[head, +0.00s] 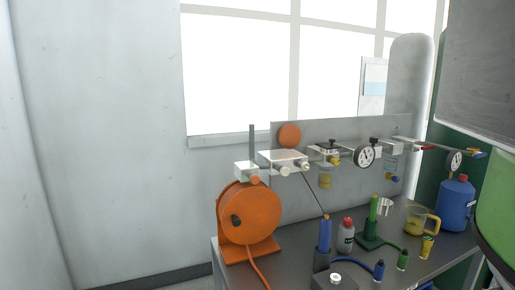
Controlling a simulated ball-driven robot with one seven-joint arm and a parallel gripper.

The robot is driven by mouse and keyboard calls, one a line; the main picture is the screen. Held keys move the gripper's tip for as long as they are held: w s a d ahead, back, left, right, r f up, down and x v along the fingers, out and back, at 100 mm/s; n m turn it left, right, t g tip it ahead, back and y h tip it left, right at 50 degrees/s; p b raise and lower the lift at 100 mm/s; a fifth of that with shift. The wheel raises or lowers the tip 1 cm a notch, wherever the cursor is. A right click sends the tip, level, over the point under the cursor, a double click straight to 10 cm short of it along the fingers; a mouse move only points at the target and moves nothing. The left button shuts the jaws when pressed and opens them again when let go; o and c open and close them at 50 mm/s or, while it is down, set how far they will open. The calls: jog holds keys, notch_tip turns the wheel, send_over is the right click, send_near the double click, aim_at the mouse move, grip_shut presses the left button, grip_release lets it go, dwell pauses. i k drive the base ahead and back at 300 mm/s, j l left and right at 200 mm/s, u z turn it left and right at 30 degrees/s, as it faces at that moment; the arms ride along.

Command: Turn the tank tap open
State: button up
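A metal pipe with a dial gauge (454,161) runs out to the right. A small tap with a yellow and blue end (475,153) sits at the end of this pipe, near the large green rounded body (497,205) at the right edge. A red lever (425,147) sits farther left on the pipework. I cannot tell for sure which of these is the tank tap, nor whether it is open. My gripper is not in view.
A steel bench (290,268) carries an orange hose reel (250,218), a blue bottle (455,204), a yellow jug (421,220) and several small bottles and hoses. A grey back panel (350,132) holds valves and another gauge (364,157). Bare wall (110,140) fills the left.

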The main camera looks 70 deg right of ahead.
aim_at(462, 176)
jog(key=z, duration=2.65)
